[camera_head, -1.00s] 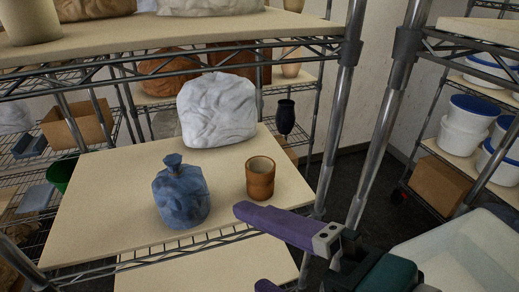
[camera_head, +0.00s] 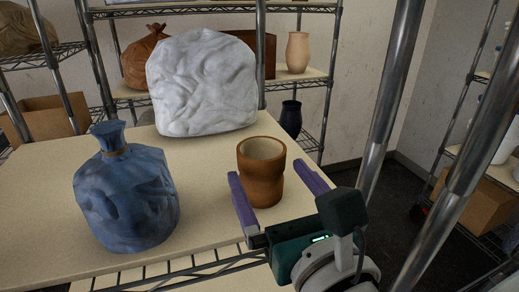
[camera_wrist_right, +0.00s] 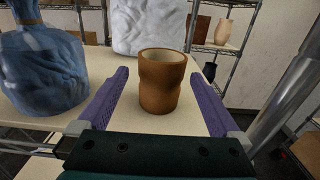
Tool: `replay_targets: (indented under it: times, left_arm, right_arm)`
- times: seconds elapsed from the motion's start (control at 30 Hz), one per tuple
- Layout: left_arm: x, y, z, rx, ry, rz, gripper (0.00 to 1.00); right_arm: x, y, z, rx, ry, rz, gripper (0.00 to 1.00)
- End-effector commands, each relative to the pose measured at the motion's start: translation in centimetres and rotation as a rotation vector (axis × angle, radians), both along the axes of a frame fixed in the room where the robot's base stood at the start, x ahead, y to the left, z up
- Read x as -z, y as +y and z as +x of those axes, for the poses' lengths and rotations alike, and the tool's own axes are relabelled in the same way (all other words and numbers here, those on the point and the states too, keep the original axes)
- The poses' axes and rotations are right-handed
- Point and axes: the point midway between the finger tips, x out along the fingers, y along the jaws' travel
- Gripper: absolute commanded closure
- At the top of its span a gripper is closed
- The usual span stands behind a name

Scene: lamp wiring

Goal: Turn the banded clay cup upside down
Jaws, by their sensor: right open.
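The banded clay cup (camera_head: 261,179) is brown with a paler inside and a narrowed waist. It stands upright on the shelf board, mouth up. My right gripper (camera_head: 272,182) is open, with one purple finger on each side of the cup. In the right wrist view the cup (camera_wrist_right: 161,85) stands between and beyond the spread fingers (camera_wrist_right: 161,90), with gaps on both sides and no visible contact. My left gripper is not in view.
A blue wrapped bundle (camera_head: 127,195) stands left of the cup. A large white wrapped lump (camera_head: 203,83) is behind it. The shelf board (camera_head: 210,225) is bare around the cup. A metal shelf post (camera_head: 392,95) rises to the right.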

Motion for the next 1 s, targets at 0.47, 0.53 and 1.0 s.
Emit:
replay_targets:
  times: [0.47,0.53,1.0]
  left_arm:
    - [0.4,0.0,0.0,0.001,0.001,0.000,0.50]
    - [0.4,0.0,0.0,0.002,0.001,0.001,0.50]
    - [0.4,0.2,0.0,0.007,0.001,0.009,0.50]
  right_arm:
    - [0.3,1.3,4.9,0.000,-0.002,-0.003,0.00]
    - [0.3,1.4,5.1,0.000,-0.002,-0.003,0.00]
    - [0.3,1.4,5.1,0.000,-0.001,-0.003,0.28]
